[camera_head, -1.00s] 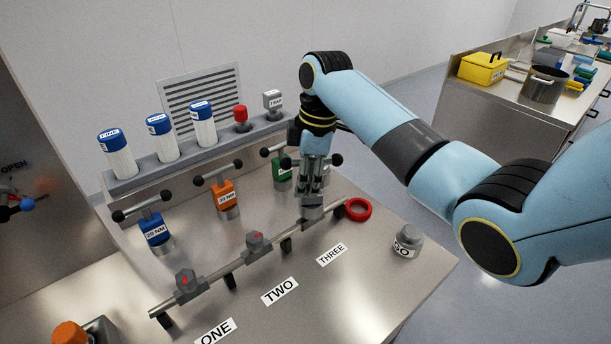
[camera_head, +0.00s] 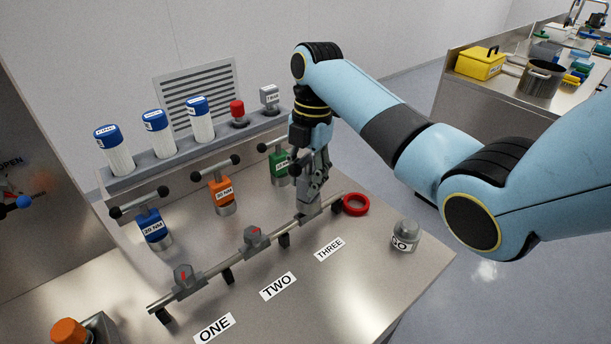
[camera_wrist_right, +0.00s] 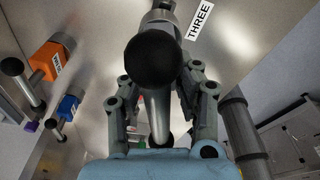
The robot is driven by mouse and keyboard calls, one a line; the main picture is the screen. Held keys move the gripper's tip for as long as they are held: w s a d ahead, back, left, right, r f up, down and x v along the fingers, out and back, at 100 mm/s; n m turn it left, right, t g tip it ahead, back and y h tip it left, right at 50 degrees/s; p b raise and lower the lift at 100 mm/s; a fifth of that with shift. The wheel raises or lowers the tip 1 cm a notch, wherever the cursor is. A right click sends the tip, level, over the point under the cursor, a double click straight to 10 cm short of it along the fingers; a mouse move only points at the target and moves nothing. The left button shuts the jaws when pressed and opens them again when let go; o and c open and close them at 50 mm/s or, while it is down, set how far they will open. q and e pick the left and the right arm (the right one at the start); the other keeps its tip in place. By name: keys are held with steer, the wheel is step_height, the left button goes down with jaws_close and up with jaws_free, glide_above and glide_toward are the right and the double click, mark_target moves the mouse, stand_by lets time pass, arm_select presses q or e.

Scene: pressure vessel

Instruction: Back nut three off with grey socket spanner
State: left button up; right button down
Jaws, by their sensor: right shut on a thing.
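My right gripper (camera_head: 316,192) is over the far end of the rail, by the THREE label (camera_head: 329,249). It is shut on the bar of the grey socket spanner (camera_head: 309,209), whose lower end sits at nut three's place. In the right wrist view the spanner's black ball end (camera_wrist_right: 161,60) and grey bar (camera_wrist_right: 158,118) lie between the fingers. Nut three itself is hidden by the spanner. My left gripper is not in view.
Blue (camera_head: 152,229), orange (camera_head: 221,192) and green (camera_head: 280,166) spanners stand behind the rail (camera_head: 212,265). A red ring (camera_head: 356,205) lies right of the spanner, near a grey weight-like piece (camera_head: 405,236). White blue-capped cylinders (camera_head: 158,137) line the back.

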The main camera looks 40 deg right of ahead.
mark_target(305, 156)
steer(key=shift+w+r, duration=0.1)
steer(key=shift+r, duration=0.1)
steer(key=shift+r, duration=3.35)
steer(key=m, duration=0.5)
steer(key=shift+w+r+m+t, duration=0.35)
steer(key=shift+w+m+t, duration=0.05)
steer(key=m, duration=0.3)
steer(key=shift+w+r+m, duration=0.2)
steer(key=shift+w+m, duration=0.05)
steer(key=shift+m, duration=0.05)
steer(key=m, duration=0.1)
steer(key=m+t, duration=0.1)
steer(key=m, duration=0.1)
steer(key=shift+d+r, duration=0.1)
steer(key=shift+r, duration=0.1)
steer(key=shift+s+f, duration=0.1)
steer(key=shift+f, duration=0.05)
steer(key=shift+f, duration=0.15)
